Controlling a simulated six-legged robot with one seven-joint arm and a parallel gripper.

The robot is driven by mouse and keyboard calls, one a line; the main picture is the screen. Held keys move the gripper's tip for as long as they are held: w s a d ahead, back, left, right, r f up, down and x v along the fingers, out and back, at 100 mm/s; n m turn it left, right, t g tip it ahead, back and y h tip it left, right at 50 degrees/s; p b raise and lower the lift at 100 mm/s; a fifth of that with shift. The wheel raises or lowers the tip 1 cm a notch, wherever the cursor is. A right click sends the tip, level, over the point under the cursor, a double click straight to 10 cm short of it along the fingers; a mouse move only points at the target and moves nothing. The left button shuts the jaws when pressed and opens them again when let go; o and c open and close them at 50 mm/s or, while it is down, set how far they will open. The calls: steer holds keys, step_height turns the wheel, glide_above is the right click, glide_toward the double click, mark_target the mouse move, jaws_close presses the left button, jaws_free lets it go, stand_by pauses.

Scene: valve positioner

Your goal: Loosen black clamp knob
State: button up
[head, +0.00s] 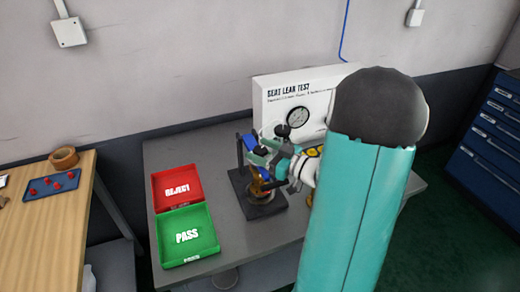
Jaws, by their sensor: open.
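The seat leak test fixture stands on the grey bench, with a black base plate (268,208) and a dark upright post (240,150). A small brass-coloured part (257,190) sits on the base, with blue parts (250,142) above it. My gripper (266,152) is at the upper part of the fixture, close to the blue parts. Its jaws are open, and I cannot tell whether they touch anything. I cannot pick out the black clamp knob; my gripper and arm cover part of the fixture.
A red REJECT tray (178,187) and a green PASS tray (188,235) lie left of the fixture. A white SEAT LEAK TEST panel (278,97) with a gauge (298,117) stands behind. A wooden table (45,225) is far left. Blue drawers (490,125) stand right.

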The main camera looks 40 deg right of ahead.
steer(key=shift+w+a, duration=0.1)
steer(key=shift+w, duration=0.25)
steer(key=c, duration=1)
steer(key=shift+o, duration=0.2)
